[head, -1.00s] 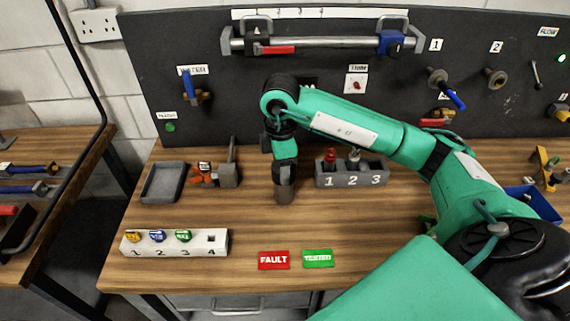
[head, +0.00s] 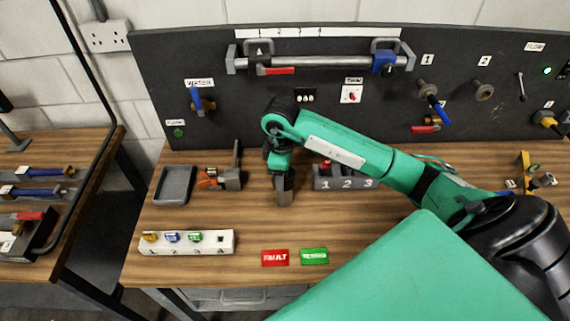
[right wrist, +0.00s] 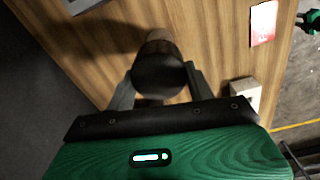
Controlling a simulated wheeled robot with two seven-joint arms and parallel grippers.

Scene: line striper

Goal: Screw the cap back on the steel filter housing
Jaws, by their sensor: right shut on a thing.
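My right gripper (right wrist: 160,88) points down over the bench and is shut on a dark round thing, likely the cap (right wrist: 158,76). A brownish-grey cylinder, likely the filter housing (right wrist: 159,36), shows just beyond it in the right wrist view. In the head view my right gripper (head: 283,182) is at mid-bench, and a small grey-brown cylinder (head: 284,198) shows at its tip. The seam between cap and housing is hidden, so I cannot tell how they sit together. My left gripper is out of view.
A grey numbered rack (head: 343,184) stands close to the right of the gripper. A grey holder (head: 234,178) and an empty grey tray (head: 174,185) are to the left. A white numbered block (head: 187,244), red FAULT card (head: 275,257) and green card (head: 314,256) lie nearer the front.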

